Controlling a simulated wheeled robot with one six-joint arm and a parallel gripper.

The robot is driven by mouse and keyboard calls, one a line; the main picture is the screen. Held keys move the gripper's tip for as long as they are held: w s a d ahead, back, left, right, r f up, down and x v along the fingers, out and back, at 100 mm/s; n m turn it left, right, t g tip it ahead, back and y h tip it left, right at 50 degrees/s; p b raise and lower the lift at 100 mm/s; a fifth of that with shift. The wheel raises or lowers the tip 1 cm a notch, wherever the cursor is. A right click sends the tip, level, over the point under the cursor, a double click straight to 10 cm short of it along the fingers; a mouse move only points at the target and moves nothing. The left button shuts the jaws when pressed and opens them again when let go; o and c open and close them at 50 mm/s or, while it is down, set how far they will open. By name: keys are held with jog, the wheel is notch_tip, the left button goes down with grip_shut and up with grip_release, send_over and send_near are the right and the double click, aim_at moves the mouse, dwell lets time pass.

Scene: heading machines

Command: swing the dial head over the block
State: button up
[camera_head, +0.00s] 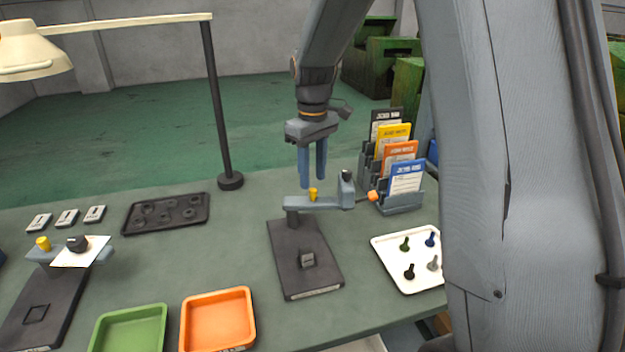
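A dark stand (310,277) stands on the table, with a small grey block (307,258) on its base. A blue-grey swing arm (328,203) runs from the stand's post to the right, with a yellow knob (313,194) on top near the post. The dial head (347,190) is at the arm's right end, with an orange tip (373,196) beside it. It is off to the right of the block, not over it. My gripper (312,183) points down just above the yellow knob, with a gap between its two blue fingers. Contact with the knob cannot be told.
A second stand (45,300) with a white card (80,252) is at left. Green (130,310) and orange (217,292) trays lie in front. A white tray (405,285) with several pins and a card rack (402,203) are at right. A lamp pole (217,110) stands behind.

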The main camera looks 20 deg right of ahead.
aim_at(313, 189)
jog(key=shift+f+p, duration=0.4)
jog(key=shift+f, duration=1.3)
grip_shut()
